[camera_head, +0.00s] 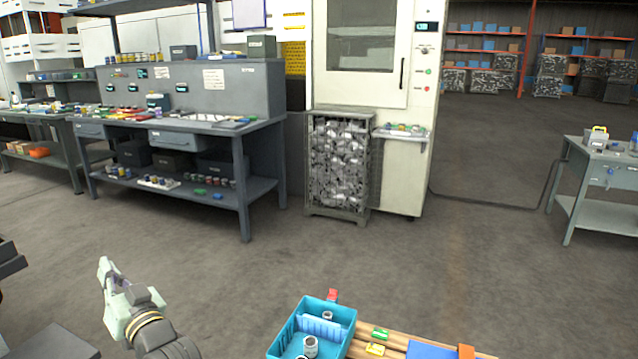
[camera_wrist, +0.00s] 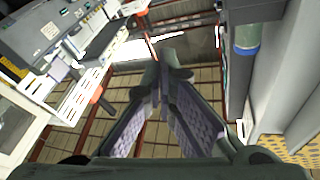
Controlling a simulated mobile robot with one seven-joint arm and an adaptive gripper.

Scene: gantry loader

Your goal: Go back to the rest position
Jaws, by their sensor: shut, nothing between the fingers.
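My gripper (camera_head: 106,272) shows at the lower left in the head view, raised above the grey floor and apart from everything around it. In the wrist view its two fingers (camera_wrist: 163,80) run together to a shut tip with nothing between them. That view looks past the fingers toward beams and panels overhead. Most of my arm is cut off by the bottom edge of the head view.
A blue bin (camera_head: 340,312) with metal parts stands on a wooden surface (camera_head: 385,340) at the bottom centre. A grey workbench (camera_head: 262,125) stands at the back left, beside a wire cage of scrap (camera_head: 340,165) and a white machine (camera_head: 402,190). The middle floor is clear.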

